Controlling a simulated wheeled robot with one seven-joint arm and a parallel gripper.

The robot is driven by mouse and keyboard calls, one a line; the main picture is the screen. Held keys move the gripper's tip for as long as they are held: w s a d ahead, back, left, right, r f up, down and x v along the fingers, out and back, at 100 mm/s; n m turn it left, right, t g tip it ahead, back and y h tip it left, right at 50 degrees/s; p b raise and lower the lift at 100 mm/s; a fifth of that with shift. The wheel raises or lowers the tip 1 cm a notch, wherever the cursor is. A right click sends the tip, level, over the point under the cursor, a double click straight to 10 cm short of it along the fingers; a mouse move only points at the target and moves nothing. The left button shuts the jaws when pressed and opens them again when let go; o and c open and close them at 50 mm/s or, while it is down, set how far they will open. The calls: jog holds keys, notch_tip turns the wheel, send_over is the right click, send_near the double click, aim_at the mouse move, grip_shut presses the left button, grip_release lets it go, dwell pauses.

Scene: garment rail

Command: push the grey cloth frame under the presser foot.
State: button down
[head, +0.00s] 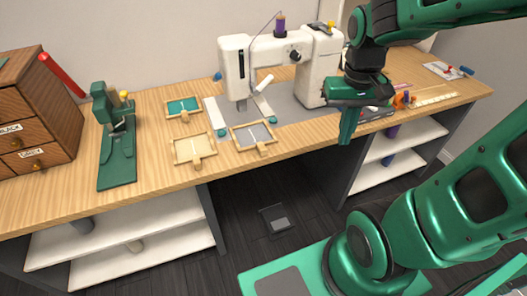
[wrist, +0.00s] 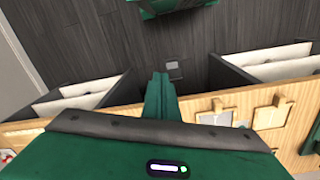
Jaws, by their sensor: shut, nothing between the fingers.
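The grey cloth frame (head: 254,134) is a wooden frame with grey cloth and a small wooden handle at its front. It lies flat near the table's front edge, in front of the white sewing machine (head: 235,62). The presser foot is under the machine's head, behind the frame; its detail is too small to tell. My gripper (head: 345,138) is shut and empty, pointing down at the table's front edge, to the right of the frame and apart from it. In the wrist view, my gripper (wrist: 160,82) hangs over the floor gap, with the frame (wrist: 215,118) beside it.
Two white guide bars with teal ends, left (head: 214,115) and right (head: 263,103), flank the space before the machine. A cream cloth frame (head: 190,149) and a teal one (head: 183,107) lie left. A green press (head: 117,150) and wooden drawers (head: 38,115) stand farther left.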

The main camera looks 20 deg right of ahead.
aim_at(264, 152)
jog(key=w+a+f+n, duration=0.2)
jog(key=w+a+f, duration=0.1)
jog(key=w+a, duration=0.35)
jog(key=w+a+f+n, duration=0.2)
jog(key=w+a+f, duration=0.25)
jog(key=a, duration=0.35)
jog(key=shift+y, duration=0.3)
jog(key=w+f, duration=0.1)
jog(key=f, duration=0.2)
jog(key=w+f, duration=0.1)
jog(key=f, duration=0.2)
jog(key=w+f, duration=0.1)
jog(key=f, duration=0.2)
jog(key=shift+w, duration=0.8)
jog(key=shift+w+r, duration=0.1)
